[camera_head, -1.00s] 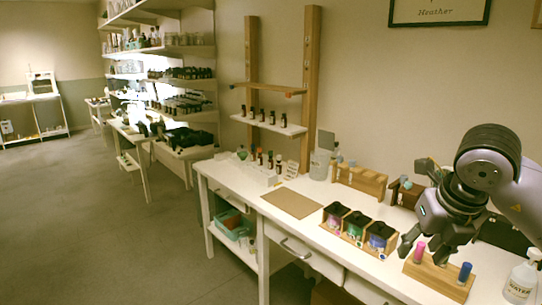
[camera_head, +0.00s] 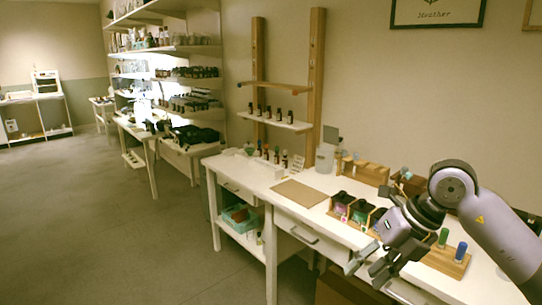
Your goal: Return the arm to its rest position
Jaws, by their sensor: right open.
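My right arm comes in from the right edge, and its dark and lilac right gripper (camera_head: 367,268) hangs over the front edge of the white table (camera_head: 262,187). Its fingers are apart and point down to the left, with nothing between them. A wooden block (camera_head: 441,261) with a green vial (camera_head: 443,237) and a blue vial (camera_head: 461,251) stands just right of the gripper. The gripper covers part of the block's left end and some of the dark bottles in wooden holders. My left gripper is not in view.
Dark bottles in wooden holders (camera_head: 341,205) stand left of the gripper. A brown mat (camera_head: 299,194) lies further left. A wooden rack (camera_head: 362,172) is behind, near the wall. Small bottles stand on a wall shelf (camera_head: 276,122). The floor (camera_head: 130,235) at the left is clear.

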